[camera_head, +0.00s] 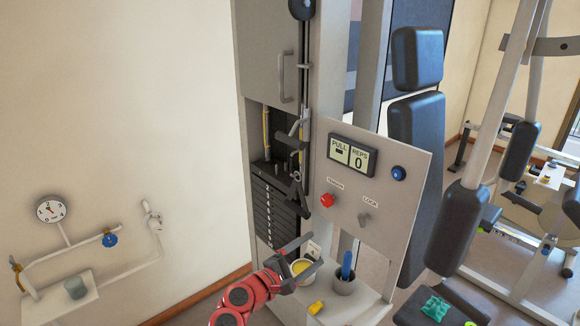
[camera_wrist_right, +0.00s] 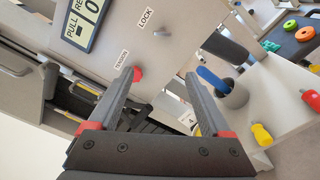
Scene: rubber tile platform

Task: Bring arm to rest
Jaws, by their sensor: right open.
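My right gripper (camera_head: 316,250) is open above the left part of the light shelf, in front of the weight machine's panel. Its red arm comes in from the bottom of the head view. In the right wrist view the gripper (camera_wrist_right: 160,72) has its two dark fingers spread, with nothing held between them. A yellow bowl-like thing (camera_head: 301,267) shows between the fingers in the head view, partly hidden; I cannot tell how far below them it is. My left gripper is not in view.
The panel (camera_head: 390,215) has a red button (camera_head: 327,200), a lock switch (camera_head: 364,219) and a display. A grey cup (camera_head: 344,286) with a blue-handled tool and a yellow object (camera_head: 316,307) are on the shelf. The weight stack (camera_head: 276,205) stands behind.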

